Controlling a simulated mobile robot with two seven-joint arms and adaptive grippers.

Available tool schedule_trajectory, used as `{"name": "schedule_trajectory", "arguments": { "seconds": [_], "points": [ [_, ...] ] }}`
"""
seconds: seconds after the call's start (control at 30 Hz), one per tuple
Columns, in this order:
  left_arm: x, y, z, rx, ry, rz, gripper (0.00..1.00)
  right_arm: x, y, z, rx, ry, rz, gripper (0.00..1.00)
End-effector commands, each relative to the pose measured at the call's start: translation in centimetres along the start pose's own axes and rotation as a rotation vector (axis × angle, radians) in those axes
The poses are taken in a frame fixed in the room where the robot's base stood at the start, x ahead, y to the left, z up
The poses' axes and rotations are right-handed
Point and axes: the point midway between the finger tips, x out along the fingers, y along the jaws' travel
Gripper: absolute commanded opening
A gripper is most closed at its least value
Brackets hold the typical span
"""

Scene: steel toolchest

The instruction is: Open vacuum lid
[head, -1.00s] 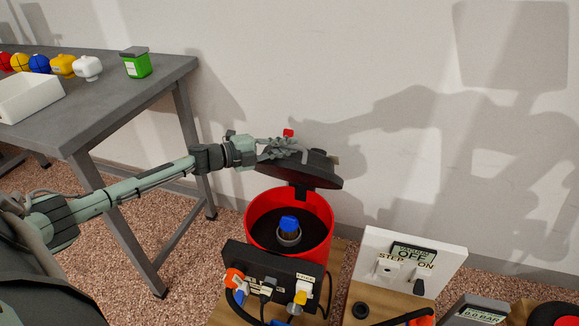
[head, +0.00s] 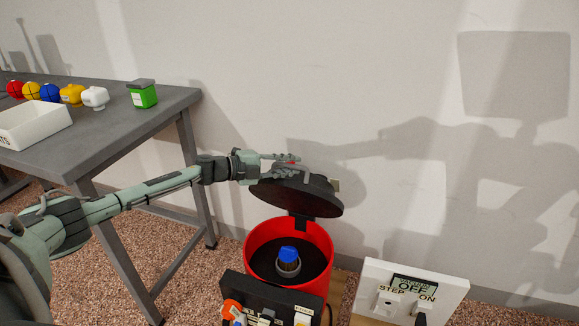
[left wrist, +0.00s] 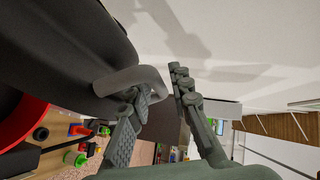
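The vacuum is a red drum (head: 257,238); its red rim also shows at the left of the left wrist view (left wrist: 22,122). Its dark round lid (head: 297,197) stands raised and tilted above the rear rim, clear of the opening. In the left wrist view the lid (left wrist: 65,45) fills the upper left, with a grey handle (left wrist: 130,80) on it. My left gripper (head: 293,163) is at the lid's upper edge. Its fingers (left wrist: 160,105) are apart, one touching or very near the handle. I cannot tell firm contact. My right gripper is out of view.
A blue-capped part (head: 288,254) is inside the drum. A black socket box (head: 270,298) stands in front, with a white switch panel (head: 410,292) reading OFF at right. A grey table (head: 120,140) with a white bin (head: 35,124) is at left. A wall is behind.

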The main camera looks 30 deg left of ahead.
Motion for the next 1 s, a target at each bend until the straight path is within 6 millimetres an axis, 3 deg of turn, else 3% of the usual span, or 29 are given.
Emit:
{"name": "schedule_trajectory", "arguments": {
  "seconds": [0.23,0.37,0.7,1.0],
  "points": [
    [-0.1,0.2,0.0,0.000,-0.001,0.003,0.20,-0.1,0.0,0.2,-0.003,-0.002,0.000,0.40],
    [-1.2,0.4,0.1,0.000,-0.002,0.006,0.20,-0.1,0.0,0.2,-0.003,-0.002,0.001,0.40],
    [-8.0,0.4,0.0,-0.001,-0.001,0.009,0.20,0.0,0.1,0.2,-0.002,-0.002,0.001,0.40],
    [-11.5,0.2,0.0,-0.001,0.000,0.004,0.20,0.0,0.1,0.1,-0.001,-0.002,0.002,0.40]
  ]
}}
